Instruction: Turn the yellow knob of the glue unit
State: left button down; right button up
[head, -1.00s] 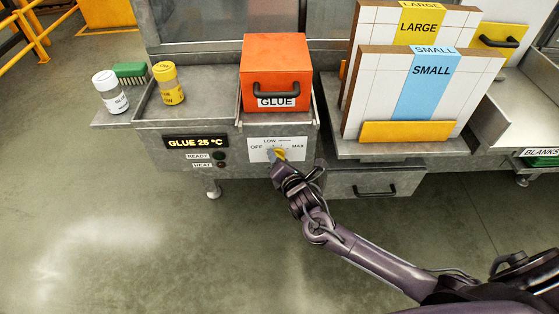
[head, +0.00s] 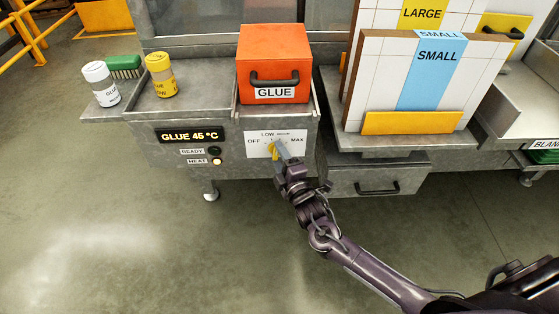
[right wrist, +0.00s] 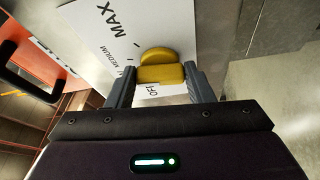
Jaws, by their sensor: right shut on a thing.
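The yellow knob (head: 275,151) sits on a white dial plate (head: 262,143) marked OFF, LOW, MEDIUM and MAX, on the front of the glue unit (head: 225,158). My right gripper (head: 280,150) is shut on the knob and partly hides it in the head view. In the right wrist view the knob (right wrist: 160,68) lies between the two fingers of my right gripper (right wrist: 160,76). The knob's exact pointing is hard to tell. The display (head: 190,135) reads GLUE 45 °C. The HEAT lamp (head: 217,161) is lit and the READY lamp (head: 218,152) looks dark. My left gripper is out of view.
An orange GLUE box (head: 274,60) with a black handle stands above the dial. LARGE and SMALL panels stand at right, above a drawer (head: 370,181). The floor in front is clear.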

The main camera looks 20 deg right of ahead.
jog(key=shift+f+m+t+b, duration=0.2)
jog(key=shift+m+t+b, duration=0.3)
jog(key=shift+m, duration=0.4)
jog(key=shift+c, duration=0.2)
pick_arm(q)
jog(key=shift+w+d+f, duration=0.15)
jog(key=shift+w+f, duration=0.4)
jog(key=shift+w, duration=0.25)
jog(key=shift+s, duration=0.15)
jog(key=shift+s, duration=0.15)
pick_arm(e)
jog(key=o, duration=1)
jog(key=shift+s, duration=0.1)
